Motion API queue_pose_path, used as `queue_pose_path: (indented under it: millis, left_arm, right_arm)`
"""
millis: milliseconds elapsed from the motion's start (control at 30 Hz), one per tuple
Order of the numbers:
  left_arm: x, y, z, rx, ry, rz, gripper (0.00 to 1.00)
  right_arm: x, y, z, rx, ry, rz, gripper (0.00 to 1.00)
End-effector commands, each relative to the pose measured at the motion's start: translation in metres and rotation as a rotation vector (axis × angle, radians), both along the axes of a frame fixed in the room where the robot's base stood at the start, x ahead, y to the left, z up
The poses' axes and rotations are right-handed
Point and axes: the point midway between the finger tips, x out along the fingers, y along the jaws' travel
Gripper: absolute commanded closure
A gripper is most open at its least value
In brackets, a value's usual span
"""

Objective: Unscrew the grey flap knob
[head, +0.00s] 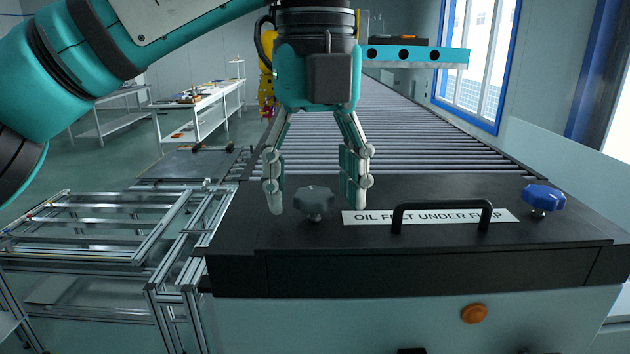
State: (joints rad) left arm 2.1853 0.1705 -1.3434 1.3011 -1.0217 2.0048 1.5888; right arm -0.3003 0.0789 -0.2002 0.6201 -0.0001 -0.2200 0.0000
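The grey flap knob (314,202) stands on the left part of the dark panel top (260,228). It has a lobed head. My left gripper (318,206) points down over it with its fingers apart. One finger is left of the knob and the other is right of it, partly in front of the label. I see gaps in the picture between both fingers and the knob; whether a finger touches it is not clear. My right gripper does not show.
A blue lobed knob (543,199) stands at the panel's right end. A black handle (442,204) and a label (365,217) reading "OIL FELT UNDER FLAP" lie between the knobs. An orange button (474,313) is on the front. A roller conveyor (430,130) runs behind.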

Motion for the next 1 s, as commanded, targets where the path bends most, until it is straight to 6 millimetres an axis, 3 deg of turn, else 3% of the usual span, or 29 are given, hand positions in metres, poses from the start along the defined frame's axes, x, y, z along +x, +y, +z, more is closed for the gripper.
queue_pose_path:
  millis: [267,600,1000]
  left_arm:
    - [0.0,0.0,0.002,0.0,-0.001,0.0,0.38]
    - [0.0,0.0,0.053,0.0,-0.009,0.006,0.38]
    - [0.0,0.0,0.075,-0.001,0.0,0.0,0.38]
  right_arm:
    - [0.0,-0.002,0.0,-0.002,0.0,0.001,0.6]
    - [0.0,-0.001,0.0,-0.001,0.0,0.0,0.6]
    - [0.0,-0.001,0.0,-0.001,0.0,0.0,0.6]
